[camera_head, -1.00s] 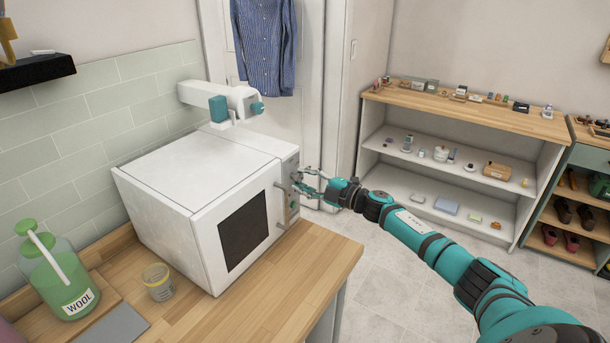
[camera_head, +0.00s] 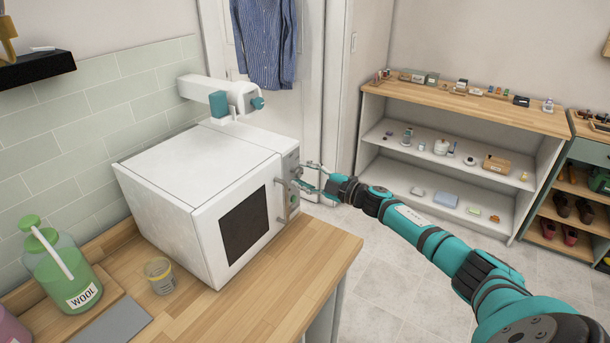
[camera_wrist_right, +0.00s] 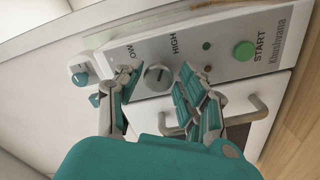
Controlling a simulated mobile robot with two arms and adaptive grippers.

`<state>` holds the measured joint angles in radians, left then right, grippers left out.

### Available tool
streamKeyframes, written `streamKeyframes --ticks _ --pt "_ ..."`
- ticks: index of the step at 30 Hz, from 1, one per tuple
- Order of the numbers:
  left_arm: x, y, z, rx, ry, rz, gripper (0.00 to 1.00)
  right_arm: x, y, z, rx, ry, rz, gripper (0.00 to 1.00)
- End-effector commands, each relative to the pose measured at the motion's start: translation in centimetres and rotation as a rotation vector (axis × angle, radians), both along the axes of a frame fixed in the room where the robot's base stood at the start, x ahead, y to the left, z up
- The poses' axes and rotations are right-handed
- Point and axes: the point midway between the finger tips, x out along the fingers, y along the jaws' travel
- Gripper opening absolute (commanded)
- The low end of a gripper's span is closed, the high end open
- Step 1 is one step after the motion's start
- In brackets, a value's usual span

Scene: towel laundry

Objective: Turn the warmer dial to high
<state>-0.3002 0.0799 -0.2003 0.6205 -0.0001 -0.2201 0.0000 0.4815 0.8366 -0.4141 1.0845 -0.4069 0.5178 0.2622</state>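The warmer (camera_head: 190,170) is a white box with a dark window on the wooden counter. Its grey control panel (camera_wrist_right: 218,62) carries the labels HIGH and LOW, a green START button (camera_wrist_right: 244,51) and a round grey dial (camera_wrist_right: 157,77). My right gripper (camera_head: 297,176) is at the panel on the warmer's right side. In the right wrist view its fingers (camera_wrist_right: 155,74) are spread, one on each side of the dial, with visible gaps. I cannot tell exactly which label the dial's mark points at. My left gripper is not in view.
The warmer's handle (camera_wrist_right: 258,108) stands out close to the right finger. A white and teal machine (camera_head: 225,97) is behind the warmer. A green WOOL jar (camera_head: 62,270) and a small cup (camera_head: 159,275) stand left on the counter. Shelves (camera_head: 465,110) are across the floor.

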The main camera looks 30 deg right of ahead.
Motion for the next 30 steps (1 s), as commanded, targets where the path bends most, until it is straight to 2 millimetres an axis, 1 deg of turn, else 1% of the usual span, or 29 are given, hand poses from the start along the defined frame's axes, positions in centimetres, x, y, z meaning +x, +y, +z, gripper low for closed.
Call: streamKeyframes --ticks 1,2,3,10,14,17,24,30 --pt "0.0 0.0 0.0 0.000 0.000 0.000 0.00 0.0 0.0 0.0 0.000 0.000 0.000 0.48" --pt "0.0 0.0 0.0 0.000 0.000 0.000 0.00 0.0 0.0 0.0 -0.001 0.000 0.000 0.52" --pt "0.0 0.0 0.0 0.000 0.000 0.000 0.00 0.0 0.0 0.0 -0.001 0.000 0.000 0.54" --pt "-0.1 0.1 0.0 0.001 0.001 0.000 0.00 0.0 0.0 0.0 -0.002 -0.001 0.001 0.54" --pt "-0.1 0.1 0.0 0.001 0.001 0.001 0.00 -0.9 -0.4 -0.1 -0.002 0.002 0.000 0.54" --pt "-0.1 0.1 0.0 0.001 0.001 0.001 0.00 -2.3 -0.9 -0.1 -0.004 0.003 0.001 0.54" --pt "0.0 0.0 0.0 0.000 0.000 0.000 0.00 -6.9 -2.8 -0.2 -0.003 0.005 0.001 0.54" --pt "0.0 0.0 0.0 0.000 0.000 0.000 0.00 -9.7 -4.0 -0.2 -0.001 0.003 0.001 0.54"
